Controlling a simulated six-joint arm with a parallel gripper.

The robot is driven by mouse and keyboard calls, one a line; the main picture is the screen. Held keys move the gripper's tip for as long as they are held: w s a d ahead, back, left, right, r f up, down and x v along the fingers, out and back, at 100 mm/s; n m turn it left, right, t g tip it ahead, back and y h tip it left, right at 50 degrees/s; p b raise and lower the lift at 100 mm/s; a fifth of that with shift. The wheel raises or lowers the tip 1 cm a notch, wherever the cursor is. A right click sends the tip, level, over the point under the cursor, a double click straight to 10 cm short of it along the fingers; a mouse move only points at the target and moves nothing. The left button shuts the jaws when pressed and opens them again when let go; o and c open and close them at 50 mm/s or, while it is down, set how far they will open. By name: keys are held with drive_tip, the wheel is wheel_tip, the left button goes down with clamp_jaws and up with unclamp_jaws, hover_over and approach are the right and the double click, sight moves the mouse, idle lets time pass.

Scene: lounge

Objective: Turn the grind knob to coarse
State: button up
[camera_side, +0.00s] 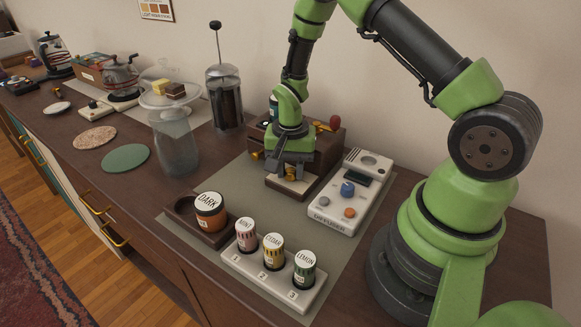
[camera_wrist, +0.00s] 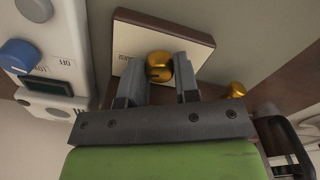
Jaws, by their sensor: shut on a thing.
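A brown wooden box (camera_side: 329,147) stands on the grey mat against the wall, and a cream panel with a brown edge (camera_side: 291,186) is at its front. A round brass knob (camera_wrist: 158,65) sits on that panel in the wrist view, between my fingers. My gripper (camera_wrist: 161,84) is shut on this knob, one grey finger on each side. In the side view my gripper (camera_side: 288,172) points down at the front of the box and mostly hides the knob. Small lettering beside the knob is unreadable. A second brass knob (camera_wrist: 236,90) is to the right.
A white diffuser (camera_side: 346,196) with blue and orange knobs is close on the right. A labelled rack of small jars (camera_side: 263,281) and a DARK jar in a brown tray (camera_side: 188,219) are in front. A glass press (camera_side: 225,98) stands behind left. The mat's middle is clear.

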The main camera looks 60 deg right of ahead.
drive_tip(key=o, duration=0.7)
drive_tip(key=shift+c, duration=0.2)
wheel_tip(320, 180, up, 10)
wheel_tip(320, 180, up, 13)
drive_tip(key=n+t, duration=0.3)
drive_tip(key=n, duration=0.1)
hover_over(290, 170)
drive_tip(key=s+a, duration=0.5)
drive_tip(key=s+a+r+n+t+y, duration=0.1)
drive_tip(key=s+a+r+n+t, duration=0.1)
drive_tip(key=s, duration=0.3)
drive_tip(key=s+a+r+n+t+y, duration=0.1)
drive_tip(key=s+a+r+n+t, duration=0.1)
drive_tip(key=s, duration=0.3)
drive_tip(key=shift+s+a+r, duration=0.2)
drive_tip(key=shift+s+r, duration=0.2)
drive_tip(key=shift+r, duration=0.35)
